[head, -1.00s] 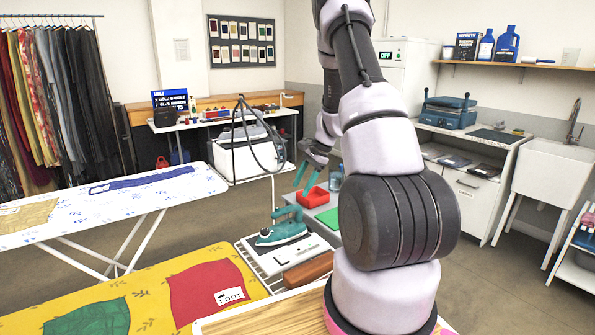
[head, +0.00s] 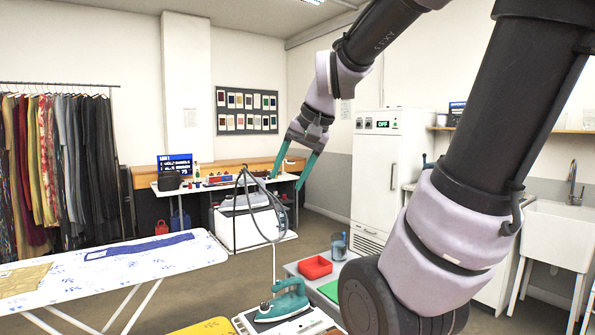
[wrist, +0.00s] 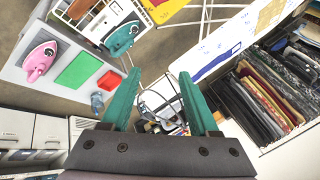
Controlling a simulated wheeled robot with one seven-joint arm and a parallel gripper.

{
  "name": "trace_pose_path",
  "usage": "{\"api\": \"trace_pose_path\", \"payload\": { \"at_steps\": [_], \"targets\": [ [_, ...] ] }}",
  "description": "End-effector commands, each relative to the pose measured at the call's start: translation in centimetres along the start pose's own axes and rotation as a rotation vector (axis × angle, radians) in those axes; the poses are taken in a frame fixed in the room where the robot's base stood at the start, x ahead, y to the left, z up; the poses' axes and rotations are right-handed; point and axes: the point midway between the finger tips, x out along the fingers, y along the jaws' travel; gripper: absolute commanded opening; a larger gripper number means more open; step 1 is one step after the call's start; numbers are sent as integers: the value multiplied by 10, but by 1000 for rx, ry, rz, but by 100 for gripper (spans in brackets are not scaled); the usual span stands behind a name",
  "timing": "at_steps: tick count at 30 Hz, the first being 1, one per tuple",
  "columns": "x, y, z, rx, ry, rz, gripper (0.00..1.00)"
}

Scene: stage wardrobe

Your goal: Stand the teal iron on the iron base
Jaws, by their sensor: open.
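I cannot tell any separate base apart. My gripper (head: 287,182) has teal fingers, is open and empty, and hangs high above the floor, well apart from the iron. In the wrist view its spread fingers (wrist: 158,82) have nothing between them.
A patterned ironing board (head: 130,268) stands left. A white steam unit (head: 250,228) with a hose stands behind. A clothes rack (head: 60,160) is far left.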

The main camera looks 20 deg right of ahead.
Motion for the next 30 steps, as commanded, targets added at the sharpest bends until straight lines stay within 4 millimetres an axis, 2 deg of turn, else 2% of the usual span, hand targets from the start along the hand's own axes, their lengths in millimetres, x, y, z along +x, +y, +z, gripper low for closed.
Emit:
{"api": "trace_pose_path", "payload": {
  "at_steps": [1, 3, 9, 30],
  "targets": [
    [-13, 1, 13, -48, 34, -8, 61],
    [-24, 4, 27, -101, 69, -10, 61],
    [-39, 11, 47, -182, 125, -9, 61],
    [-40, 11, 48, -188, 130, -9, 61]
  ]
}}
